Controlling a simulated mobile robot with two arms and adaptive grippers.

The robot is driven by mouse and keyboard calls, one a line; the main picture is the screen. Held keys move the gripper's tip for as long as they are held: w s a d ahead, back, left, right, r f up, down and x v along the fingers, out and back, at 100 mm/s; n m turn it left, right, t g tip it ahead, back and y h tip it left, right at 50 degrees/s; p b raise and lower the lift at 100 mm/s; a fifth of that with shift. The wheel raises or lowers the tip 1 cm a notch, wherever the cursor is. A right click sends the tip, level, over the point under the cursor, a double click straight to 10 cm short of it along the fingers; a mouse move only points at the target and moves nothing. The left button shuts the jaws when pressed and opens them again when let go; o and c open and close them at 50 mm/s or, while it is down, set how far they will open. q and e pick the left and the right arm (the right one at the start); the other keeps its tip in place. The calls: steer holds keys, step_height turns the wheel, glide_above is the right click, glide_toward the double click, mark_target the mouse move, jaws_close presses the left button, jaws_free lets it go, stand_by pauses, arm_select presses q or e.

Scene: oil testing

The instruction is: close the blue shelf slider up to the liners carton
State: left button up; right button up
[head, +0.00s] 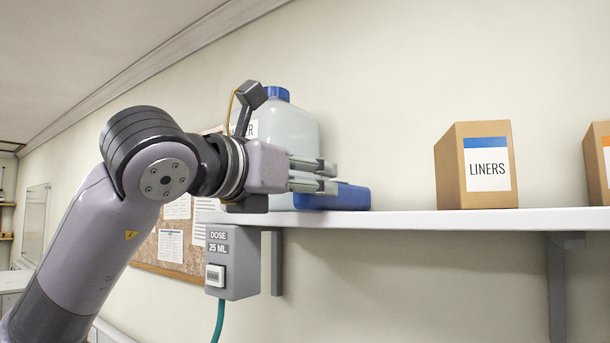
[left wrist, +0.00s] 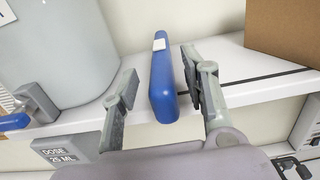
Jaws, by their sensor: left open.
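In the left wrist view the slider (left wrist: 163,88) stands between my spread fingers, with a gap on each side. My left gripper (head: 326,178) is open at the slider, its fingers pointing right along the shelf in the head view. It also shows in the left wrist view (left wrist: 163,96). The brown liners carton (head: 487,171) stands farther right, apart from the slider; its side shows in the left wrist view (left wrist: 286,30).
A large grey jug (head: 293,127) with a blue cap stands close left of the slider. A grey dose box (head: 233,262) hangs under the shelf (head: 400,219). Another carton (head: 598,160) stands at the right edge. The shelf between slider and liners carton is bare.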

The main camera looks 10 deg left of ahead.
arm_select(q)
steer(key=shift+s+a, duration=0.1)
steer(key=shift+s, duration=0.05)
steer(key=shift+c, duration=0.4)
jaws_close()
